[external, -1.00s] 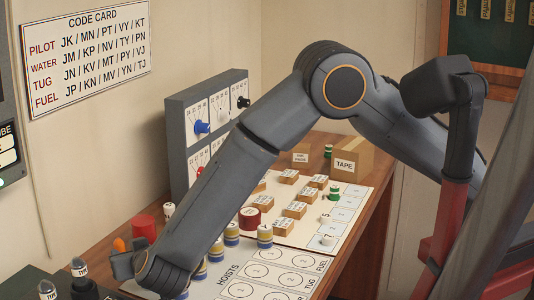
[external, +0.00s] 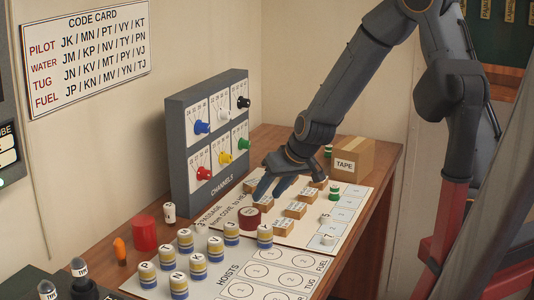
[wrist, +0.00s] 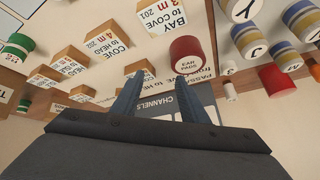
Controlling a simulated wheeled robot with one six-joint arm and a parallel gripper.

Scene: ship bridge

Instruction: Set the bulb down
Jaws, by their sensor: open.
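I cannot tell which is the task's bulb. My gripper (external: 271,190) is open over the passage board, far to the right of both. In the wrist view my gripper (wrist: 158,92) has two spread fingers with nothing held between them. No bulb shows in the wrist view.
A red cylinder (external: 249,218) and wooden blocks (external: 295,209) sit on the board below my gripper. The grey channels panel (external: 188,140) stands behind left. Several striped cylinders (external: 198,266) crowd the front left.

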